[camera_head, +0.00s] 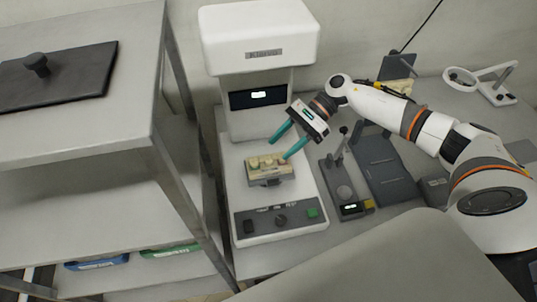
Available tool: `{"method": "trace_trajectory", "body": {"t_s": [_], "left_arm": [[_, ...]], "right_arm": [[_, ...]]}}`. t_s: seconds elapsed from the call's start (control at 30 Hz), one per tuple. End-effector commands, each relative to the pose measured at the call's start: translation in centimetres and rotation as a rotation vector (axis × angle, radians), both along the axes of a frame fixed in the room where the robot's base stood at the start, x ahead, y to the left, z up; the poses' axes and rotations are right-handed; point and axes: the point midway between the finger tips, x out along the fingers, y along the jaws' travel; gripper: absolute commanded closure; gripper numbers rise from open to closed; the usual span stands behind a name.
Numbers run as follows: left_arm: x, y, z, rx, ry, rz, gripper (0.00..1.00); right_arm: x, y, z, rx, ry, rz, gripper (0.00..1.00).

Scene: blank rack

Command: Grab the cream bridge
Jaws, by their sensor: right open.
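A small cream bridge (268,161) appears to sit on a grey block-shaped holder (272,177) on the bed of the white machine; it is small and its exact outline is hard to tell. My right gripper (279,149) has teal fingers spread open, one on each side above the cream piece. I cannot tell whether the fingers touch it. My left gripper is not in view.
The white machine's head (258,35) overhangs the back of its bed. A small device (345,190) and a dark grey tray (388,170) stand to the right. A metal rack (160,100) stands close on the left, with blue and green items on a lower shelf.

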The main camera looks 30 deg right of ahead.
Motion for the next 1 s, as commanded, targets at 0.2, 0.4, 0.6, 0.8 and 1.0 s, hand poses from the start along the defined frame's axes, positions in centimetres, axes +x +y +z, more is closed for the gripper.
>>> {"method": "trace_trajectory", "body": {"t_s": [0.2, 0.4, 0.6, 0.8, 1.0], "left_arm": [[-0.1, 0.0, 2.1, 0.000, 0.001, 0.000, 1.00], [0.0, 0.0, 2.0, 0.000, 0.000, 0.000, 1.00], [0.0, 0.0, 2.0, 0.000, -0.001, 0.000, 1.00], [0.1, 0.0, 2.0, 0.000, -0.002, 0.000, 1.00], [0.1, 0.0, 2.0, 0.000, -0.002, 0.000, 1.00]], "right_arm": [[-0.5, 2.5, -1.3, 0.001, 0.003, 0.001, 0.53], [-0.6, 2.9, -1.8, 0.000, 0.001, 0.000, 0.53], [-0.6, 2.9, -1.8, 0.000, 0.001, 0.000, 0.69], [-0.6, 2.8, -1.8, -0.001, 0.001, 0.000, 1.00], [-0.6, 2.8, -1.8, -0.001, 0.001, 0.000, 1.00]]}}
